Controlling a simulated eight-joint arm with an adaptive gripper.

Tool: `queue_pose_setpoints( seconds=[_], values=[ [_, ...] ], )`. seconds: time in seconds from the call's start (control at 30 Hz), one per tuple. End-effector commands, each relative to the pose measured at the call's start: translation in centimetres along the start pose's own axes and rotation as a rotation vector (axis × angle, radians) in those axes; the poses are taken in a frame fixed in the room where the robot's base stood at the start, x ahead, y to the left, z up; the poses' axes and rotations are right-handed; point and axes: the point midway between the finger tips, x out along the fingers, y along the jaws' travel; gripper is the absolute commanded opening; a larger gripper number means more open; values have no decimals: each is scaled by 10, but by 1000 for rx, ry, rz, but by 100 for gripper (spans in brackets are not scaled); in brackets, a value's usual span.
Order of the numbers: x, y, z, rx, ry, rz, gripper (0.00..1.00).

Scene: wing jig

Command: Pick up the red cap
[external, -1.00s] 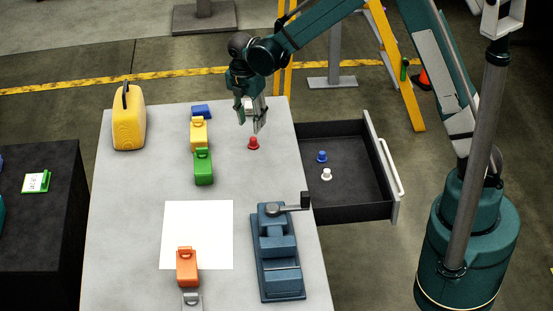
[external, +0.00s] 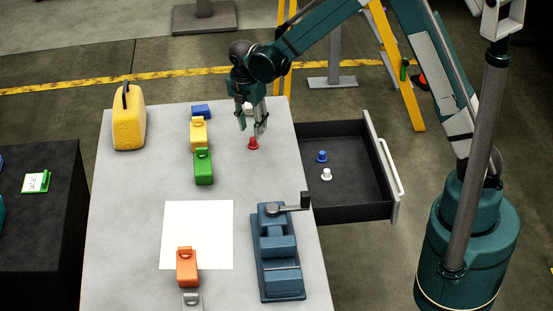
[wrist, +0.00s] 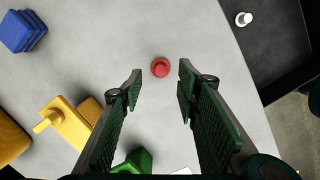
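The red cap (external: 253,143) stands on the grey table (external: 130,215) near its right edge, close to the open drawer. My gripper (external: 252,130) is just above and beside it in the external view, pointing down. In the wrist view the red cap (wrist: 160,67) lies ahead of the fingertips, roughly centred between their lines. My gripper (wrist: 158,78) is open, with a wide empty gap between the two fingers, and does not touch the cap.
An open drawer (external: 350,205) at the right holds a blue cap (external: 321,156) and a white cap (external: 326,174). Yellow (external: 198,133) and green (external: 203,167) blocks stand left of the gripper. A blue vise (external: 277,250) and white sheet (external: 197,225) are nearer the front.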

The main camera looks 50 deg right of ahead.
Motion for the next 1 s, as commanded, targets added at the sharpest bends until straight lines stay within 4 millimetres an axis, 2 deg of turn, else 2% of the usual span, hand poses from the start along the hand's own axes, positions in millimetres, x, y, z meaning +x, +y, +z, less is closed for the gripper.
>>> queue_pose_setpoints(
  seconds=[0.5, 1.0],
  values=[
    [47, -1, -2, 0, 0, 0, 32],
    [51, -1, -2, 0, 0, 0, 32]
  ],
)
